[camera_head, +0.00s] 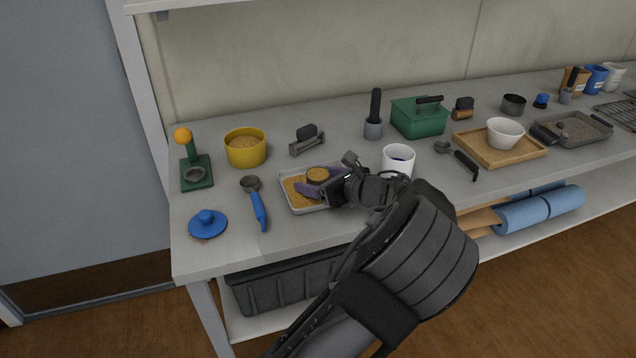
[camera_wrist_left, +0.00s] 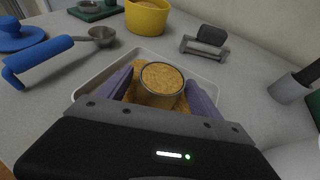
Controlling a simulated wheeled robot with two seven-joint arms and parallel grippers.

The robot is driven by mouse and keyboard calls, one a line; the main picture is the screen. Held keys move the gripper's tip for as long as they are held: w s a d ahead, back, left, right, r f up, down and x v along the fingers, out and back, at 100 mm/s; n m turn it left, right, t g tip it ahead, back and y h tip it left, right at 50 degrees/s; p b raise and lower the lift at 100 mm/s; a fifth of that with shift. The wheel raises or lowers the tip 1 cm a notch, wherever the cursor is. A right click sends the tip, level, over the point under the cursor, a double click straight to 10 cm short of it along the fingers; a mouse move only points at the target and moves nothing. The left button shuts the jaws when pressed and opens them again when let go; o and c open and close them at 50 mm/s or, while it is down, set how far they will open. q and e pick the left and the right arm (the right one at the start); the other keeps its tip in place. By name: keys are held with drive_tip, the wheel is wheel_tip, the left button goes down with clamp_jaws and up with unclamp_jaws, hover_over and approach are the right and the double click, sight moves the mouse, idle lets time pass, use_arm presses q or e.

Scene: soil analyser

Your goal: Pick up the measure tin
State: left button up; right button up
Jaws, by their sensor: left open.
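The measure tin appears to be the small round tin (camera_head: 317,175) filled with yellow-brown grains. It stands in a shallow pale tray (camera_head: 301,207) that holds more of the same grains. My left gripper (camera_head: 318,184) is open, with its purple fingers at the tin. In the left wrist view the tin (camera_wrist_left: 161,84) sits between the two fingers (camera_wrist_left: 160,92), one on each side. A small gap seems to remain, but contact cannot be told for certain. The gripper body hides the near part of the tray. My right gripper is not in view.
A blue-handled scoop (camera_head: 258,208) and a blue lid (camera_head: 207,224) lie left of the tray. A yellow pot (camera_head: 245,148) and a grey metal holder (camera_head: 307,139) stand behind it. A white cup (camera_head: 397,161) stands close to my left wrist.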

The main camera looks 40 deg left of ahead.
use_arm(q)
clamp_jaws()
idle(0.7)
